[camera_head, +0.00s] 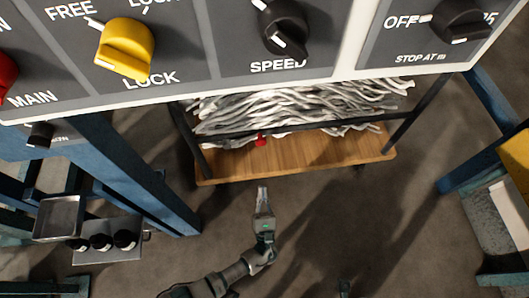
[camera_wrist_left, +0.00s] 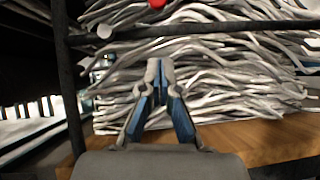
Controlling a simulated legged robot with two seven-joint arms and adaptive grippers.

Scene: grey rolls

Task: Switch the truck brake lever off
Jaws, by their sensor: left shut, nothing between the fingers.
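The truck is a low cart with a wooden deck (camera_head: 300,170) and a dark frame, loaded with grey strips. A small red part (camera_head: 261,140), which looks like the brake lever, sits at the cart's front bar. My left gripper (camera_head: 263,190) is shut and empty, in front of the deck's near edge and apart from the red part. In the left wrist view its fingertips (camera_wrist_left: 160,68) meet below the red part, with strips behind. My right gripper is not clearly shown.
A control panel (camera_head: 215,60) with a yellow knob (camera_head: 125,45) and black knobs hangs across the top. A blue post (camera_head: 140,180) stands left and another blue frame right. Grey floor (camera_head: 370,230) is clear in front of the cart.

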